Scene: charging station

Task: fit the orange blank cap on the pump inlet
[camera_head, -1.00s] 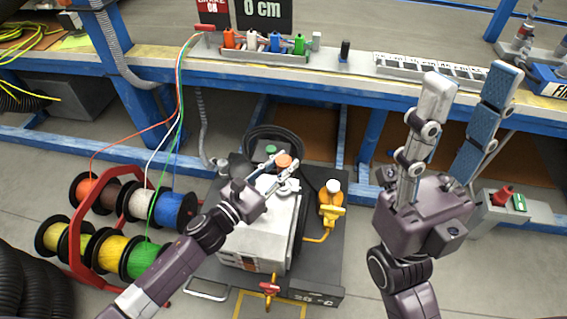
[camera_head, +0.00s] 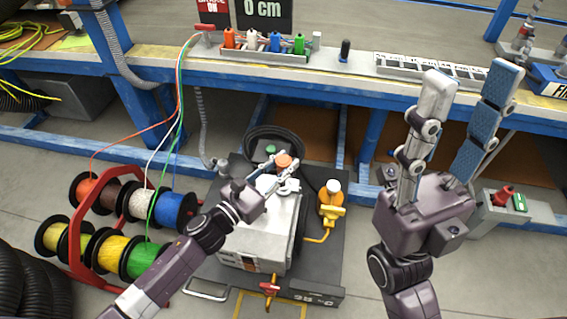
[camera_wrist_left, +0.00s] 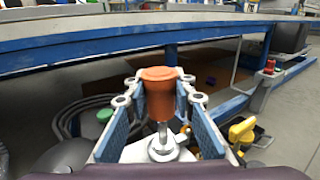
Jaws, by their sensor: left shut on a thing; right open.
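The orange blank cap (camera_head: 283,160) is near the top of the pale pump unit (camera_head: 262,238). In the left wrist view the cap (camera_wrist_left: 159,92) is upright between the two blue-padded fingers of my left gripper (camera_head: 278,172), which is shut on it. A metal fitting (camera_wrist_left: 163,149), possibly the pump inlet, shows just below the cap; I cannot tell whether they touch. The fitting also shows in the head view (camera_head: 289,187), partly hidden by the fingers. My right gripper (camera_head: 471,82) is open and empty, raised at the right.
A yellow valve with a white top (camera_head: 331,200) stands right of the pump. A red-framed reel rack (camera_head: 85,235) stands left. The blue-edged bench (camera_head: 340,78) runs behind, with coiled black hose (camera_head: 272,137) below it. A grey box with a red knob (camera_head: 500,208) is at right.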

